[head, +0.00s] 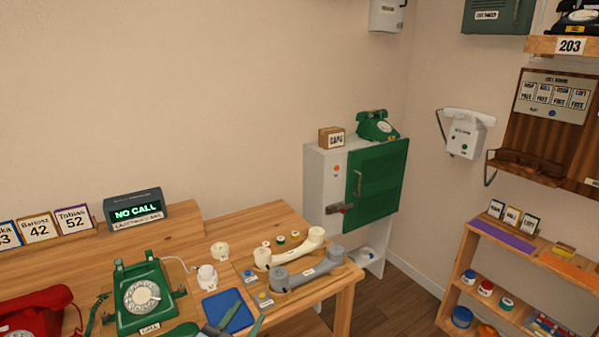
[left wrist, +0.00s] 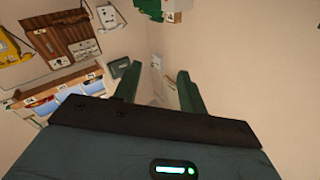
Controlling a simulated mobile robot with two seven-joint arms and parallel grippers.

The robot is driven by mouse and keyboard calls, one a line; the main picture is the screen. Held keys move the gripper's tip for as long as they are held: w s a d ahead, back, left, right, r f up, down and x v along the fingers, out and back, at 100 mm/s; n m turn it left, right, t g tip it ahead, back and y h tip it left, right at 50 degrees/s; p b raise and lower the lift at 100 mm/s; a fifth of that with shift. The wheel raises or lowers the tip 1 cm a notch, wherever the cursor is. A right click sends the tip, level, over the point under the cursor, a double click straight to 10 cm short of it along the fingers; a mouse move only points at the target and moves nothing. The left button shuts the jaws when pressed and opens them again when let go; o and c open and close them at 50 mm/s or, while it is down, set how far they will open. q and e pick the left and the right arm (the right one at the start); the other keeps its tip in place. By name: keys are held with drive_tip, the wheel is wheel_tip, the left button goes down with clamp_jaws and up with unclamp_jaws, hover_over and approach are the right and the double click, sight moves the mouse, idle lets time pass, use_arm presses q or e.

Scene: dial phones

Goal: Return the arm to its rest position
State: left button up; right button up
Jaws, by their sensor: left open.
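My left gripper (head: 249,312) shows at the bottom edge of the head view, its two teal fingers apart above the table near a blue pad. In the left wrist view its fingers (left wrist: 158,88) are spread with nothing between them, pointing toward the wall and room corner. The rest of the left arm is mostly out of the picture. My right gripper is in neither view.
On the table (head: 255,222) are a green dial phone (head: 143,296), a red phone (head: 35,312), a cream handset (head: 290,248), a grey handset (head: 306,270) and the blue pad (head: 228,311). A cabinet (head: 325,180) with a green door stands beyond; a shelf unit (head: 462,252) stands right.

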use_arm(q)
drive_tip(key=s+a+f+n+g+y, duration=0.75)
drive_tip(key=s+a+f, duration=0.35)
drive_tip(key=s, duration=0.4)
drive_tip(key=s+a+f+m+g, duration=0.2)
drive_tip(key=s+g, duration=0.6)
drive_tip(key=s, duration=1.2)
drive_tip(key=w+d+f+t+h, duration=0.1)
drive_tip(key=w+f+t, duration=0.2)
drive_tip(key=f+t, duration=0.1)
drive_tip(key=w+d+f+t+h, duration=0.1)
drive_tip(key=w+d+f+t, duration=0.1)
drive_tip(key=f, duration=0.4)
drive_tip(key=shift+w+d+f+t, duration=0.3)
drive_tip(key=shift+w+f+t, duration=0.05)
drive_tip(key=shift+w+t, duration=0.45)
